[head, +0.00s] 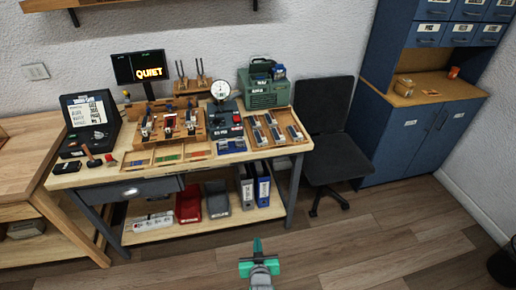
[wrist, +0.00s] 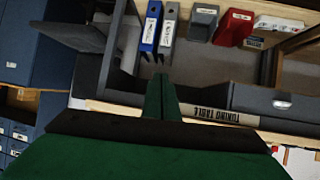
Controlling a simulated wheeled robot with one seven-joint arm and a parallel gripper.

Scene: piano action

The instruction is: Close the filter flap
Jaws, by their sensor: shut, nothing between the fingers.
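A green machine (head: 263,93) stands at the back right of the workbench in the head view. My gripper (head: 257,245) is at the bottom centre, in front of the bench and well apart from the green machine. In the wrist view my green gripper fingers (wrist: 162,96) are together and empty. The green machine cannot be made out in the wrist view.
The workbench (head: 90,178) carries a round gauge (head: 220,90), a wooden rack, a tray and a dark display case (head: 90,120). A black chair (head: 335,130) stands right of it, beside a blue cabinet (head: 415,135). Floor in front is clear. Binders (wrist: 152,27) fill part of the lower shelf.

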